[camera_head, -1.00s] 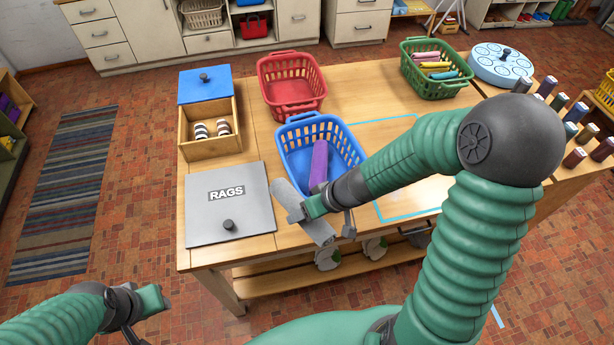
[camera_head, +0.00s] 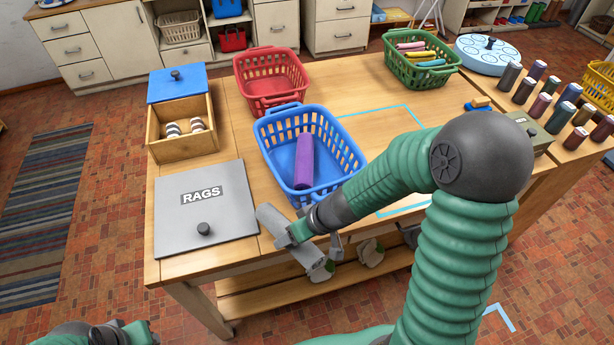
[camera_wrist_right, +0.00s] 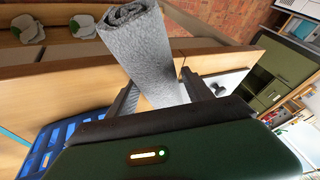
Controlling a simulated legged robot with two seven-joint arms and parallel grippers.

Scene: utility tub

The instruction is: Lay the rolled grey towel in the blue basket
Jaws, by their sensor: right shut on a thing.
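The rolled grey towel (camera_head: 276,224) is held in my right gripper (camera_head: 298,236), which is shut on its middle. The towel hangs tilted at the table's front edge, between the basket and the grey lid. In the right wrist view the towel (camera_wrist_right: 150,55) lies between the two fingers (camera_wrist_right: 165,95). The blue basket (camera_head: 272,140) stands on the table just beyond the gripper, with a purple roll (camera_head: 305,160) inside. A corner of the basket (camera_wrist_right: 60,140) shows in the right wrist view. My left gripper (camera_head: 125,335) is at the bottom left, mostly cut off; its fingers are hidden.
A grey RAGS lid (camera_head: 205,225) lies left of the basket. A red basket (camera_head: 270,85) stands behind it and a green basket with rolls (camera_head: 425,75) at the back right. A wooden box (camera_head: 183,145) holds striped rolls. The blue basket's right side has free space.

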